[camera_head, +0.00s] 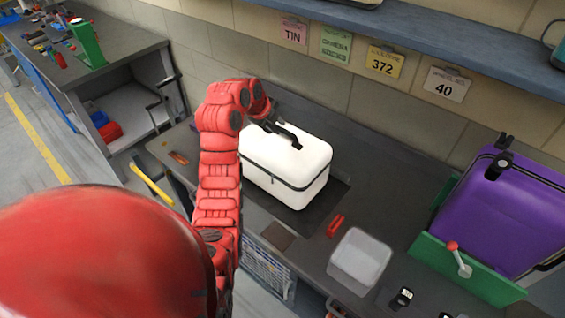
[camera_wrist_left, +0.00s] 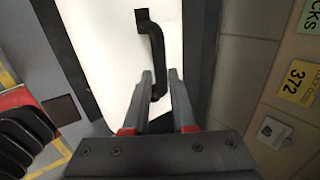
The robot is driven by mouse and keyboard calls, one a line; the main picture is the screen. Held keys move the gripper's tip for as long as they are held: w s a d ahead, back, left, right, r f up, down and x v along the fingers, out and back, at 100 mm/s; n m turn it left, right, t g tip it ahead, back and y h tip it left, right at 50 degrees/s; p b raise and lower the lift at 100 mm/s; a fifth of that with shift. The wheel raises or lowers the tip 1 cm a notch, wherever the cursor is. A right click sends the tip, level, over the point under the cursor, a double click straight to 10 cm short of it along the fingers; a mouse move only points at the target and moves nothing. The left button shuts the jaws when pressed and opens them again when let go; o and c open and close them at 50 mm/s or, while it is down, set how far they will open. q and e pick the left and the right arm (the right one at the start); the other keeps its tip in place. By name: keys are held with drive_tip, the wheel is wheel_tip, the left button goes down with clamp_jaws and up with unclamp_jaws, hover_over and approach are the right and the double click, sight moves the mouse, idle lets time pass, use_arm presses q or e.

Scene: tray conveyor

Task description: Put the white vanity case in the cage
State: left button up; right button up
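The white vanity case (camera_head: 285,165), with a dark band and a black handle on top, stands on the dark worktop in the head view. Its white top (camera_wrist_left: 108,60) and black handle (camera_wrist_left: 152,45) fill much of the left wrist view. My left gripper (camera_head: 268,122) is at the case's handle. In the left wrist view its two fingertips (camera_wrist_left: 160,75) are apart, with the handle's near end between them; no firm contact shows. A mesh-sided cage (camera_head: 268,268) shows partly below the worktop's front edge, mostly hidden by my left arm. My right gripper is not in view.
A clear plastic bin (camera_head: 360,258) and a red item (camera_head: 336,225) lie right of the case. A purple suitcase (camera_head: 498,215) stands behind a green panel (camera_head: 462,268) at right. A blue shelf (camera_head: 430,35) overhangs the wall. A green-tool bench (camera_head: 88,45) stands at far left.

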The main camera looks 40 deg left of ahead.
sight(282, 129)
use_arm(q)
drive_tip(key=p+x, duration=0.3)
drive_tip(key=x, duration=0.1)
drive_tip(key=shift+w, duration=0.1)
drive_tip(key=shift+w+f, duration=0.2)
drive_tip(key=shift+f, duration=0.15)
clamp_jaws()
drive_tip(key=shift+r, duration=0.1)
idle(0.9)
